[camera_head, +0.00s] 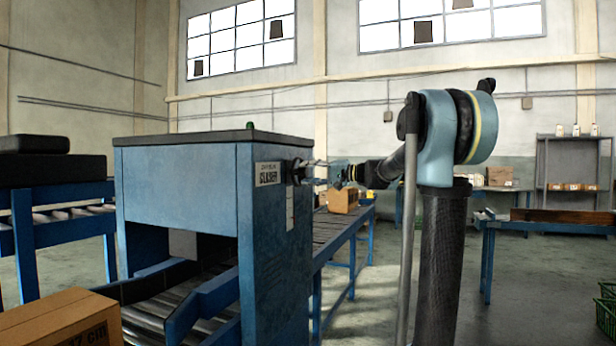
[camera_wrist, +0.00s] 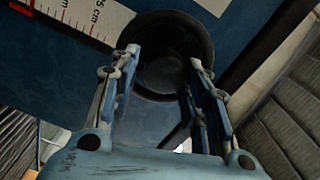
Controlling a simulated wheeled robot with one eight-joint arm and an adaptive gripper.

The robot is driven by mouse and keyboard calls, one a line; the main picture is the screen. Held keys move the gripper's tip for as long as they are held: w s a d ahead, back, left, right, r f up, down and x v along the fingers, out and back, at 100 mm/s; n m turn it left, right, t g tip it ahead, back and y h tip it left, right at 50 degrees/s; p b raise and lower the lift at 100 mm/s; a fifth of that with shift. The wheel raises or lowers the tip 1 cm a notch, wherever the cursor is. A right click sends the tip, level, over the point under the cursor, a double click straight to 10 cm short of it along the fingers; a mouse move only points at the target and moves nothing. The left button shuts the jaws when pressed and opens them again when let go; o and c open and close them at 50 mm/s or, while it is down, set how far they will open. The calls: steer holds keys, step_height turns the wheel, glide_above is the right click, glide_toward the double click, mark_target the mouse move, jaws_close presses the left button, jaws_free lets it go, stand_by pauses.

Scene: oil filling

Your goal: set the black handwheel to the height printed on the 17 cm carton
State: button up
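The black handwheel (camera_head: 296,172) sits on the side of the blue carton machine (camera_head: 180,190). In the wrist view it is a dark round cup (camera_wrist: 172,32) ahead of my fingers. My gripper (camera_head: 316,170) points at it from the right. In the wrist view its two fingers (camera_wrist: 163,60) are spread, with nothing clearly held between them; I cannot tell whether the tips touch the wheel. A white scale with red marks (camera_wrist: 85,14) lies beside the wheel, its number partly cut off. The carton (camera_head: 55,322) at lower left shows partly readable "7 cm" print.
The carton is near the rollers (camera_head: 150,322) leading under the machine. A blue conveyor (camera_head: 335,228) with a small brown box (camera_head: 343,200) runs behind my arm. A blue table (camera_head: 550,222) stands at right. Floor between them is open.

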steer(key=shift+o, duration=0.8)
steer(key=v, duration=1.2)
steer(key=shift+w, duration=0.1)
